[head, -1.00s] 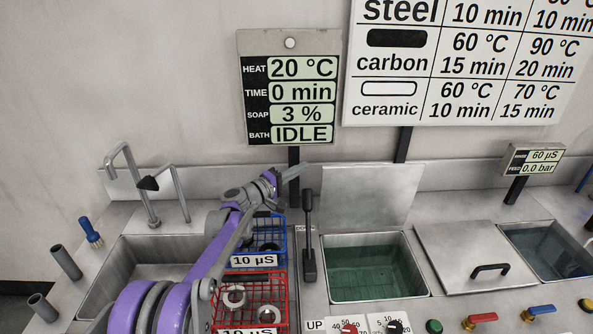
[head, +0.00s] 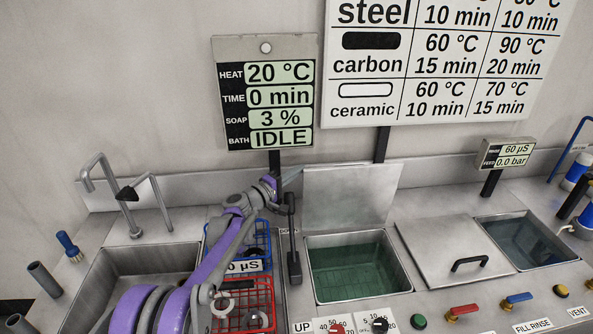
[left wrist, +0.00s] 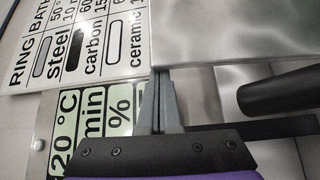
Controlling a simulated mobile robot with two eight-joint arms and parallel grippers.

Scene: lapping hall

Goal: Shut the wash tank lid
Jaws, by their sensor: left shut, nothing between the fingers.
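The wash tank (head: 355,297) is an open steel basin of greenish liquid in the middle of the head view. Its lid (head: 350,195), a plain grey metal plate, stands up behind the basin, open. My left gripper (head: 292,175) is shut and empty, by the lid's left edge and above the black lever. In the left wrist view its fingers (left wrist: 162,85) are together, and the lid (left wrist: 210,30) fills the upper right just beyond them. I cannot tell whether they touch. My right gripper is not in view.
The black lever (head: 294,240) stands between the baskets and the tank; its dark grip (left wrist: 280,95) shows near my fingers. Blue (head: 262,240) and red (head: 258,290) baskets lie beneath my arm. A second lid with a handle (head: 450,250) lies flat to the right.

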